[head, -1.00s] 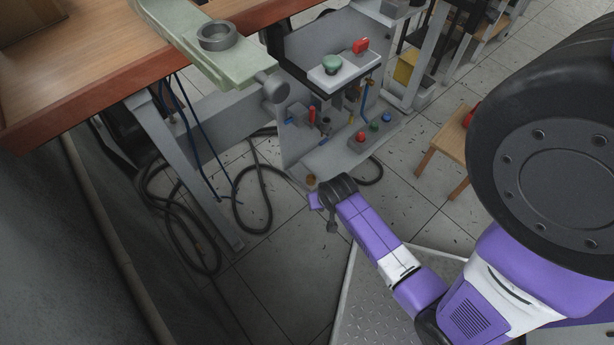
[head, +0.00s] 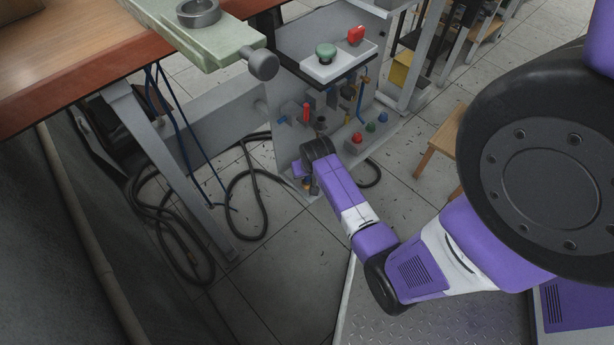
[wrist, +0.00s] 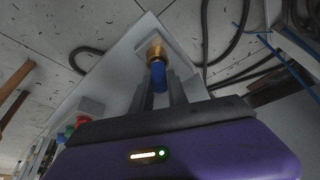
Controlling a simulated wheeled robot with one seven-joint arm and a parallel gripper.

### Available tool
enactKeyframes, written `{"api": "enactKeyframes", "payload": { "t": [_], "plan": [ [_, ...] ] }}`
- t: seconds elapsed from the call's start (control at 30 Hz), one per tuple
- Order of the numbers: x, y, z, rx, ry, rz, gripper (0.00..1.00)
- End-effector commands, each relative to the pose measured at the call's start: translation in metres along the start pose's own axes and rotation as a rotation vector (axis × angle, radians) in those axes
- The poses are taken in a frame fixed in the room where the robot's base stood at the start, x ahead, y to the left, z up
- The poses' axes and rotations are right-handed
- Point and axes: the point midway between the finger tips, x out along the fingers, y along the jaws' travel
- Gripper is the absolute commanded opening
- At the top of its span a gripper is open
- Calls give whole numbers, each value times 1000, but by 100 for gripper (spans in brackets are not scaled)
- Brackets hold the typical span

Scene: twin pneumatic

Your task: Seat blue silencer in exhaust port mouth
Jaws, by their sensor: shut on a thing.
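The blue silencer (wrist: 159,79) is between the two dark fingers of my gripper (wrist: 160,84) in the wrist view. My gripper is shut on it. The brass exhaust port mouth (wrist: 155,49) stands on a grey block just beyond the silencer, in line with its far end. The silencer's end overlaps the brass in this view, so I cannot tell whether it is inside the mouth or just in front. In the head view my gripper (head: 309,183) is low at the near corner of the grey pneumatic stand, and the arm partly hides it.
The grey stand (head: 289,135) carries valves and a red handle (head: 306,112). A button box (head: 353,145) sits on its base, right of my wrist. A wooden workbench (head: 60,65) is at upper left. Black hoses (head: 262,205) lie on the floor. A wooden stool (head: 437,150) stands right.

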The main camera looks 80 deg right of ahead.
Motion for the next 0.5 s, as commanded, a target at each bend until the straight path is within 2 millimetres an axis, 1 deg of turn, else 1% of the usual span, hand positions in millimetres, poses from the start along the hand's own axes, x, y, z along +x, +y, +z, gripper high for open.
{"api": "enactKeyframes", "payload": {
  "t": [0.03, 0.27, 0.4, 0.43, 0.5],
  "plan": [
    [6, 0, 2, 0, 2, 0, 0],
    [4, 0, 1, 0, 3, 0, 0],
    [7, 0, 2, 0, 2, 0, 0],
    [7, 0, 2, 0, 2, 0, 21],
    [7, 0, 2, 0, 2, 0, 35]
  ]
}}
